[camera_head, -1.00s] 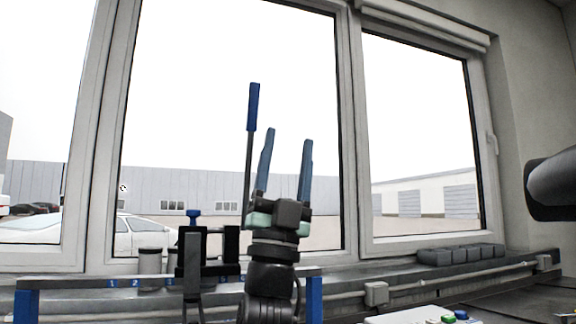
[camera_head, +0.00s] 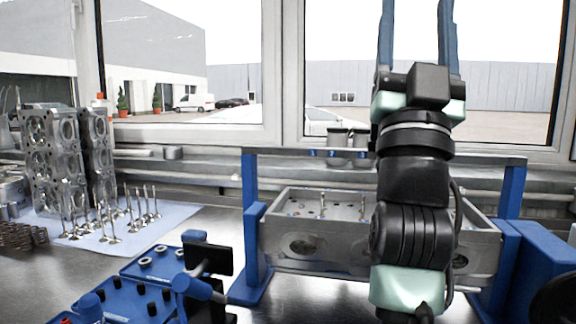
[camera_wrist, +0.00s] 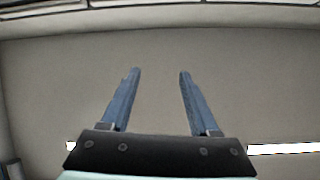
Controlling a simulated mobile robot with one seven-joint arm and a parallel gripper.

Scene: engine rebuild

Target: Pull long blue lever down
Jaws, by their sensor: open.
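I cannot make out the long blue lever as an upright rod in the head view now. A short blue cylinder (camera_head: 197,287) shows between black bracket parts (camera_head: 208,256) at the lower left. I cannot tell whether it is the lever seen end-on. My gripper (camera_head: 416,22) points up in front of the window, right of centre, its blue fingers spread and nothing between them. Its fingertips are cut off by the top edge. In the wrist view the open fingers (camera_wrist: 157,76) face a bare pale surface, with no lever in sight.
A grey engine block (camera_head: 335,262) sits in a blue frame (camera_head: 251,215) behind my arm. Blue trays (camera_head: 125,300) lie at the lower left. Valves (camera_head: 115,215) and cylinder heads (camera_head: 55,160) stand on a pale cloth at left. Bare metal bench shows between.

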